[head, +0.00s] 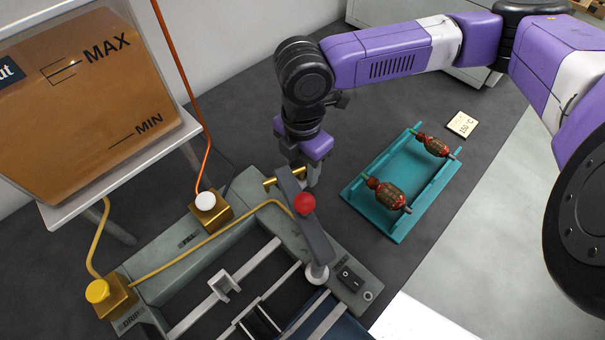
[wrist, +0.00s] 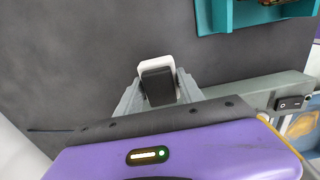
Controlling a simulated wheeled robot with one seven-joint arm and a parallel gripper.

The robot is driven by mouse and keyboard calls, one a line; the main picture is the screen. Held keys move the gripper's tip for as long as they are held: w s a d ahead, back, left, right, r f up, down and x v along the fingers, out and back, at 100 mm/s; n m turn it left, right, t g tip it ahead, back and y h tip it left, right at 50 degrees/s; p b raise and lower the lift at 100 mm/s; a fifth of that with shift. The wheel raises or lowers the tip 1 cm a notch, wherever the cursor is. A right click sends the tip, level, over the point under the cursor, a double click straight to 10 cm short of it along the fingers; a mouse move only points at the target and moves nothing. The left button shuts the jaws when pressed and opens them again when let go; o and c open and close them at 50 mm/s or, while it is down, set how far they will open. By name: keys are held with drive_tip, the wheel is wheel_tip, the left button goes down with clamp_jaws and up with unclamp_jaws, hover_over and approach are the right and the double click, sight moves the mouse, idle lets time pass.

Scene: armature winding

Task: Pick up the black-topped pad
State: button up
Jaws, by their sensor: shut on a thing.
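The black-topped pad (wrist: 157,84) shows in the wrist view as a small block with a dark face and a white body. It sits between the two grey fingers of my gripper (wrist: 159,92), which is shut on it. Dark floor-like surface shows beyond the pad; whether the pad touches it I cannot tell. In the head view my gripper (head: 306,176) points down behind the grey lever with the red knob (head: 304,203). The pad cannot be made out there.
A teal tray (head: 352,190) with two red-and-copper armatures stands to the right of my gripper. A small temperature card (head: 462,124) lies behind it. The grey machine (head: 180,255) with brass fittings and a switch (head: 350,279) is in front. An amber tank (head: 85,100) stands left.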

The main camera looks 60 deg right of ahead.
wheel_tip(320, 180, up, 16)
idle(0.3)
drive_tip(key=o, duration=0.6)
drive_tip(key=c, duration=0.4)
